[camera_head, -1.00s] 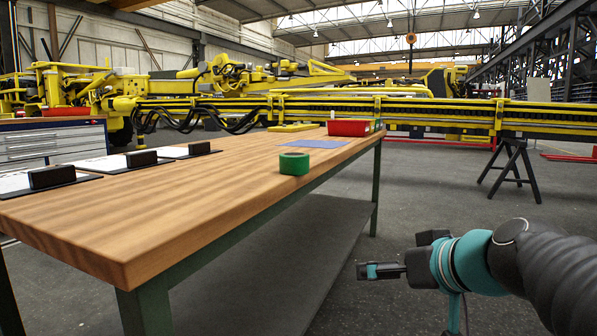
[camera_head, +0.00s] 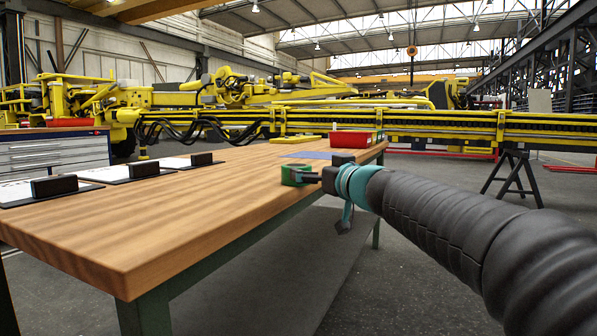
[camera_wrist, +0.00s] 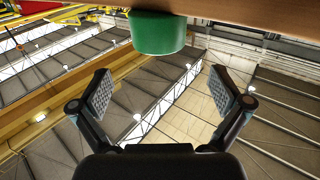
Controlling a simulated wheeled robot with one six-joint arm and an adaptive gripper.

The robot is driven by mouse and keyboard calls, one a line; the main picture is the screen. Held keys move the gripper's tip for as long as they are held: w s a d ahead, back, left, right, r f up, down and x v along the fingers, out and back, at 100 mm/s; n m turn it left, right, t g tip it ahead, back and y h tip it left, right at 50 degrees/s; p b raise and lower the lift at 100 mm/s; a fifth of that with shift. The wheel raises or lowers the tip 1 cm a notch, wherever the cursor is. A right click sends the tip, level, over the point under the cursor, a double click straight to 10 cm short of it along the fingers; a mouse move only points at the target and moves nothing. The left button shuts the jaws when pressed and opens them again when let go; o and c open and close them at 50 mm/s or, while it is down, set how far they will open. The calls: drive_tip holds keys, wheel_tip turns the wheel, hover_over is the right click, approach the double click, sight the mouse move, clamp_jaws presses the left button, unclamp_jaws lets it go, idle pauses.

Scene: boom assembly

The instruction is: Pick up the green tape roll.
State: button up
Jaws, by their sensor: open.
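The green tape roll (camera_head: 290,175) sits on the wooden table (camera_head: 190,210) near its right long edge. In the head view my gripper (camera_head: 306,177) is at the roll's right side and partly covers it. In the wrist view the roll (camera_wrist: 158,33) shows at the top centre, beyond the fingertips, beside the table's wood (camera_wrist: 250,14). The two fingers of my gripper (camera_wrist: 160,92) are spread wide with nothing between them. I cannot tell from the head view whether a finger touches the roll.
A red bin (camera_head: 350,139) and a blue sheet (camera_head: 305,155) lie farther back on the table. Several black blocks on papers, one nearest (camera_head: 54,186), line the left side. The front of the tabletop is clear. A black trestle (camera_head: 513,178) stands at right.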

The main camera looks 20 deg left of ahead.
sight(300, 166)
drive_tip(key=shift+p+x, duration=1.35)
drive_tip(key=shift+x, duration=2.25)
drive_tip(key=shift+f, duration=0.2)
drive_tip(key=c, duration=1.2)
